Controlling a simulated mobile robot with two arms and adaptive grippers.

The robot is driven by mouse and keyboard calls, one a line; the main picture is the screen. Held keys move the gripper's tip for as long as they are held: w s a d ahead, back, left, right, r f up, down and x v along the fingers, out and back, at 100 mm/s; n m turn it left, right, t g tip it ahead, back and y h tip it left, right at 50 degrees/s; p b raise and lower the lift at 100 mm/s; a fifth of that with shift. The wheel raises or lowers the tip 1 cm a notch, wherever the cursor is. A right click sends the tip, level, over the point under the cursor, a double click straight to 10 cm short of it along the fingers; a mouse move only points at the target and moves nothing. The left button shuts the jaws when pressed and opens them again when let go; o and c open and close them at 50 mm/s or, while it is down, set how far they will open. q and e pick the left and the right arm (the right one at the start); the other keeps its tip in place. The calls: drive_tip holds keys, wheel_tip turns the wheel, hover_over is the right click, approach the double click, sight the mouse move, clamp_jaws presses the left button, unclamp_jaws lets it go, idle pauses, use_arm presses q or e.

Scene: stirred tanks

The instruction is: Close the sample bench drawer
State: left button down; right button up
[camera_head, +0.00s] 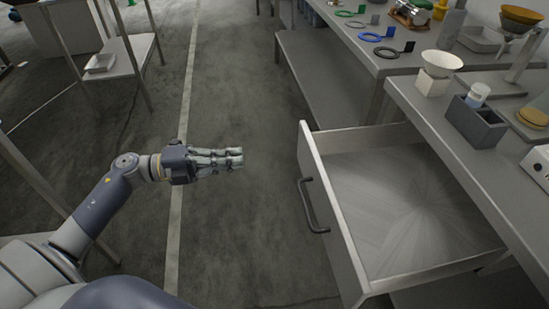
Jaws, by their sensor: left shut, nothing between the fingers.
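The sample bench drawer (330,205) stands pulled out at the right, with its front panel facing left. Its inside looks empty. A dark bar handle (312,206) is on the outer face of the panel. The sample bench (450,155) stands above the drawer, to its right. My left gripper (241,157) is shut and empty. It is left of the drawer front, over the floor, and apart from the handle. My right gripper is not in view.
On the bench are a grey block with a bottle (476,122) and a white funnel on a stand (438,70). Another bench (350,50) with coloured rings is beyond. A shelf table (120,60) stands at the upper left. The floor (245,220) between gripper and drawer is clear.

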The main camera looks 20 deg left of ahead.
sight(301, 150)
use_arm(q)
drive_tip(key=x, duration=1.3)
drive_tip(key=shift+w+d, duration=0.2)
